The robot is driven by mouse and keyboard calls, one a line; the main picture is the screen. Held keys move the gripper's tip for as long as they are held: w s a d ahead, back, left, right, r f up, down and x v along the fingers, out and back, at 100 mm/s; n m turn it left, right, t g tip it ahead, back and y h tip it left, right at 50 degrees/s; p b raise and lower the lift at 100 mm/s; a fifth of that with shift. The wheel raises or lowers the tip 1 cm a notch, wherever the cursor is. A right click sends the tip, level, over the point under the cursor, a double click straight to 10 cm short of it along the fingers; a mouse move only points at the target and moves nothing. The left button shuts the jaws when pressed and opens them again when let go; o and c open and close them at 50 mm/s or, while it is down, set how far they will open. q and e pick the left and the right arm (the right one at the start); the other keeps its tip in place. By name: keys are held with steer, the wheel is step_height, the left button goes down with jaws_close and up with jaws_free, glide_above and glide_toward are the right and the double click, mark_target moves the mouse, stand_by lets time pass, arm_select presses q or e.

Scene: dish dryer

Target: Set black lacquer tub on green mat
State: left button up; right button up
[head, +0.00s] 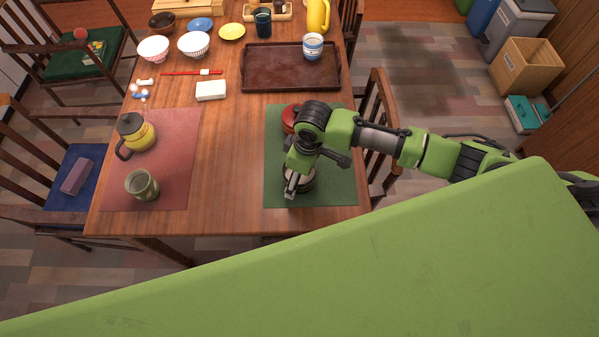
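The green mat (338,187) lies at the right front of the table. A round dark vessel with a pale rim (306,184), likely the black lacquer tub, is over the mat's front part, mostly hidden under my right gripper (314,172). I cannot tell whether it rests on the mat or is held. The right gripper's fingers are at this vessel, but their grip on it is hidden. A red round thing (289,117) stands on the mat's back part, partly behind my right arm. My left gripper is not in view.
A red mat (178,150) holds a yellow-black pot (138,133) and a grey-green mug (141,185). A brown tray (280,70) with a striped cup (313,47) is behind the green mat. A white block (211,91) lies left of it. The table's front middle is clear.

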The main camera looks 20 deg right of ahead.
steer(key=shift+r, duration=0.1)
step_height(320, 180, up, 12)
steer(key=s+d, duration=0.1)
stand_by(0.4)
stand_by(0.5)
